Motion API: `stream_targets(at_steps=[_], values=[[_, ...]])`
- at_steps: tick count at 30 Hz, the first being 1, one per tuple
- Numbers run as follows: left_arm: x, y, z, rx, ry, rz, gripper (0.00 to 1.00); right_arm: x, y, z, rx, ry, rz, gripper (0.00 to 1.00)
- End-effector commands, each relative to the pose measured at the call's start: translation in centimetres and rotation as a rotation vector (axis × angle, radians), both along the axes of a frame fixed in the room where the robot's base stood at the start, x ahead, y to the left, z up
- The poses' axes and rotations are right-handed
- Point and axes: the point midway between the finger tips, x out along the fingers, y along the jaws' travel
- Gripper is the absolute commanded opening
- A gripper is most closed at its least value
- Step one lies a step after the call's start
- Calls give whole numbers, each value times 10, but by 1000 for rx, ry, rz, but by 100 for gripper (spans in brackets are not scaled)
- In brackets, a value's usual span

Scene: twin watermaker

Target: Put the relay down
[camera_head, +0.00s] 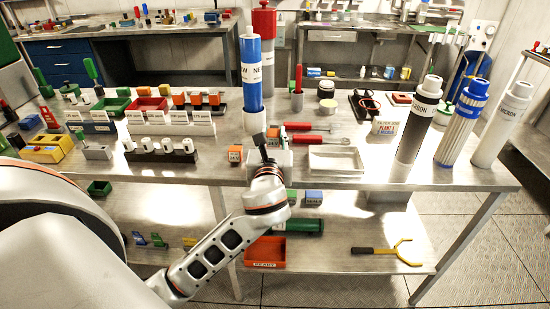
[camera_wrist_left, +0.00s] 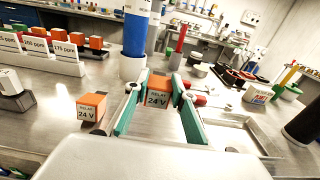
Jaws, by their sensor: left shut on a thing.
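My left gripper (camera_head: 272,141) reaches over the front part of the steel bench (camera_head: 225,172). In the left wrist view its two green-padded fingers (camera_wrist_left: 159,108) are shut on an orange relay (camera_wrist_left: 158,88) labelled "RELAY 24 V". I cannot tell whether the held relay touches the bench. My gripper mostly hides it in the head view. A second orange relay (camera_head: 235,153) stands on the bench just left of my gripper; it also shows in the left wrist view (camera_wrist_left: 92,106). My right gripper is not in view.
A blue cylinder (camera_head: 251,75) stands in a white base behind my gripper. A white tray (camera_head: 336,158) lies to the right, with red-handled tools (camera_head: 312,126) behind it. A black rack (camera_head: 160,158) of white-capped pieces is to the left. Tall filter cylinders (camera_head: 418,120) stand at the right end.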

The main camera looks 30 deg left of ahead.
Motion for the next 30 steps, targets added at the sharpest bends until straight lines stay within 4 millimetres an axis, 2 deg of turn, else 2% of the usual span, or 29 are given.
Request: stream_targets(at_steps=[7,15,28,29,30], values=[[0,0,-16,0,1,-1,0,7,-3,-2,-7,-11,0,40],[0,0,-62,1,5,-1,0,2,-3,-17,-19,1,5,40],[0,0,-66,0,-1,-1,0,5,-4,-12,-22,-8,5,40],[0,0,-66,0,-1,-1,29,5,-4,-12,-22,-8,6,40],[0,0,-66,0,-1,-1,40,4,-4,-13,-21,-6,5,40]])
